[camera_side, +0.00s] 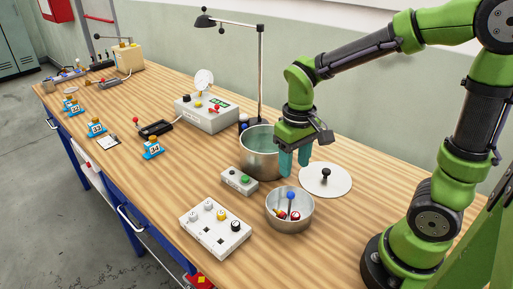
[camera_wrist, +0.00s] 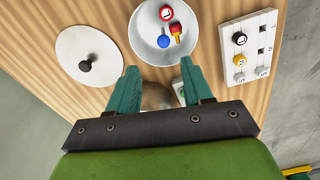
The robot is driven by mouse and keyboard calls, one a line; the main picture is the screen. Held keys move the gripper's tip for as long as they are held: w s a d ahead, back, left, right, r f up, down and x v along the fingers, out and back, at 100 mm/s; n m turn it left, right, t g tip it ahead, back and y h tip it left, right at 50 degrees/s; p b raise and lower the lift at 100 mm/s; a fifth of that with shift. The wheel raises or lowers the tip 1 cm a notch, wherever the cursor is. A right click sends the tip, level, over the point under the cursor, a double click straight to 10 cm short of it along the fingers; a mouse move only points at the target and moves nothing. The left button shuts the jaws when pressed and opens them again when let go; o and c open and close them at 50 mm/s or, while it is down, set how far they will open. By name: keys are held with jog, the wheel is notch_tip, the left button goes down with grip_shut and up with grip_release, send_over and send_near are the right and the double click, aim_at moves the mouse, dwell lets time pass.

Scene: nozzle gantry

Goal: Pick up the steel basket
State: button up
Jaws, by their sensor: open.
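Two open steel vessels stand on the table, and I cannot tell which is the steel basket. The larger, deep one (camera_side: 259,165) is behind and left of my gripper in the side view. The smaller steel bowl (camera_side: 289,219) stands in front and holds blue, red and yellow knobbed pieces; it also shows at the top of the wrist view (camera_wrist: 139,45). My gripper (camera_side: 294,161) points down at the larger vessel's right side, its teal fingers apart and empty. In the wrist view my gripper (camera_wrist: 160,72) hides most of the larger vessel. Contact cannot be told.
A white disc with a black knob (camera_side: 325,180) lies right of the vessels. A grey button box (camera_side: 239,180) and a white knob panel (camera_side: 215,226) stand left. A control box (camera_side: 207,113) and lamp (camera_side: 260,70) stand behind. Numbered blue stands (camera_side: 152,149) line the left edge.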

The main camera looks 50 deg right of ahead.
aim_at(290, 196)
notch_tip(290, 196, down, 6)
jog(key=shift+f, duration=0.15)
jog(key=shift+s+a+f, duration=0.1)
jog(key=shift+a+f, duration=0.1)
jog(key=shift+f, duration=1.1)
jog(key=shift+s+a+f, duration=0.1)
jog(key=shift+a+f, duration=0.05)
jog(key=shift+f, duration=1.15)
grip_shut()
